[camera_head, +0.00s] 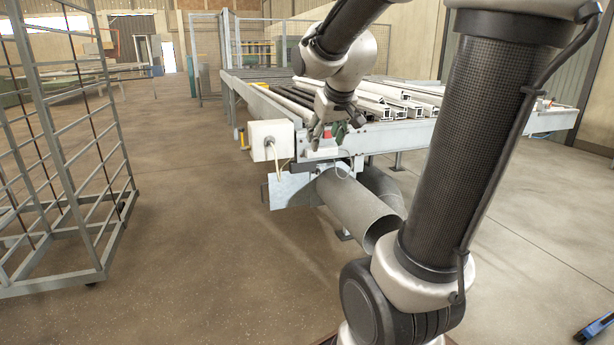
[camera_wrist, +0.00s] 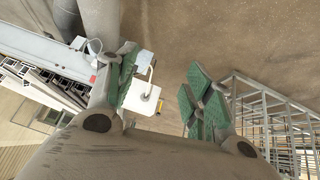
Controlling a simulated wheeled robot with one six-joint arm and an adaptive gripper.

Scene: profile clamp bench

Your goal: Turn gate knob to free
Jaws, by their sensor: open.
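My gripper (camera_head: 327,133) is at the near end of the clamp bench (camera_head: 400,136), by a small red part (camera_head: 327,134). In the wrist view my gripper (camera_wrist: 163,92) has its green-padded fingers wide apart, with nothing between them in its grasp. A white box (camera_head: 271,139) with a small dark round part on its front and a cable stands just left of my gripper. The white box (camera_wrist: 142,96) shows beside one finger in the wrist view. I cannot make out which part is the gate knob or how it is turned.
Pale profiles (camera_head: 400,100) lie on the bench behind my gripper. Large grey pipes (camera_head: 358,205) run below the bench end. The floor between rack and bench is clear.

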